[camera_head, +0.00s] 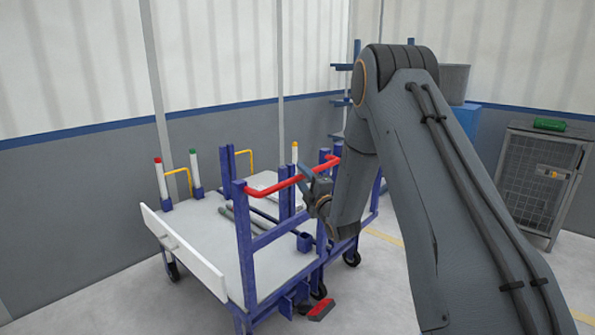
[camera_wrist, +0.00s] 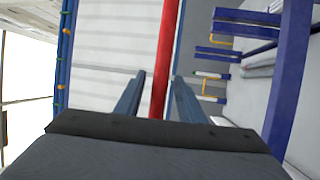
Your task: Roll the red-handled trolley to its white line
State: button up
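The trolley has a blue frame, a white deck (camera_head: 215,245) and dark wheels, and stands left of centre in the head view. Its red handle (camera_head: 262,190) runs across the top of its blue posts. My gripper (camera_head: 305,178) is at the right part of this handle. In the wrist view the red handle (camera_wrist: 164,50) lies between the two fingers of my gripper (camera_wrist: 158,85), with a narrow gap showing on each side, so the gripper looks open around it. I cannot make out a white line on the floor in either view.
Posts with red, green and orange caps and yellow bars (camera_head: 243,153) stand around the trolley's far side. A grey wall is close behind. A red-and-black block (camera_head: 320,309) lies low by the wheels. A wire-fronted cabinet (camera_head: 540,182) stands right. Floor at the front left is clear.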

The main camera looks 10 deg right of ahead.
jog(key=x, duration=0.3)
jog(key=shift+w+r, duration=0.1)
grip_shut()
dwell(1.4)
